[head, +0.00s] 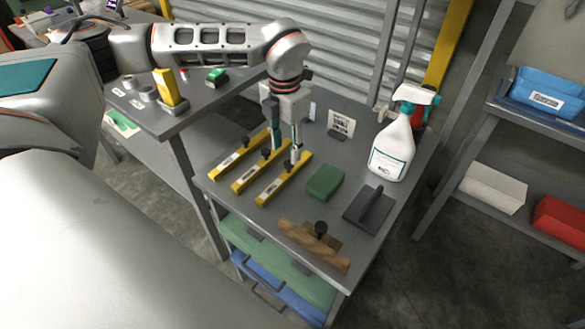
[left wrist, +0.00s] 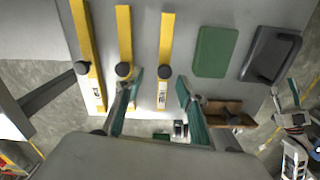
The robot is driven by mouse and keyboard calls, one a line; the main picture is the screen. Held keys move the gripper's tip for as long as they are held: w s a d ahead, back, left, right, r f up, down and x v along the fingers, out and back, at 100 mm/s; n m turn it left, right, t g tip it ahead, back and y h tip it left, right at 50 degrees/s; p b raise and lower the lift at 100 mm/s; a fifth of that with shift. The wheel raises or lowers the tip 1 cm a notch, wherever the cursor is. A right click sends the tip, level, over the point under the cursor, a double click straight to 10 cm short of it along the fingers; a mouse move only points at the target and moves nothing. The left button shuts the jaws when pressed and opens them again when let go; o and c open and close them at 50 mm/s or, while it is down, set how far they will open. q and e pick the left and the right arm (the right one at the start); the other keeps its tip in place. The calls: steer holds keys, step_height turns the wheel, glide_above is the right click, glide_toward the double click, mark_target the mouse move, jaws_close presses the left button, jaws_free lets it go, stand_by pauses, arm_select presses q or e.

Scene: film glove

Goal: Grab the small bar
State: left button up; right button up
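Three yellow bars with black knobs and pale labels lie side by side on the grey table: a left bar (head: 240,150), a middle bar (head: 250,177) and a right bar (head: 270,190). My left gripper (head: 284,150) points down over the bars, open and empty. In the left wrist view its teal-padded fingers (left wrist: 159,85) stand on either side of the right bar; contact cannot be told. What seems my right gripper (left wrist: 300,120) shows partly at the right edge there.
A green block (head: 325,182), a dark handled tool (head: 369,205), a wooden piece with a knob (head: 312,243) and a spray bottle (head: 392,150) stand on the same table. A small sign (head: 341,123) is behind. A side table (head: 190,105) adjoins at left.

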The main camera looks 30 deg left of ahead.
mark_target(289, 163)
arm_select(q)
steer(key=f, duration=0.3)
steer(key=shift+s+d, duration=0.2)
steer(key=shift+s, duration=0.05)
steer(key=f, duration=0.3)
steer(key=shift+w+d+f, duration=0.1)
steer(key=shift+d+f, duration=0.05)
steer(key=shift+d, duration=0.1)
steer(key=shift+f, duration=0.25)
arm_select(e)
steer(key=shift+s+f, duration=0.4)
steer(key=shift+s, duration=0.15)
arm_select(q)
jaws_close()
arm_select(e)
steer(key=shift+f, duration=0.1)
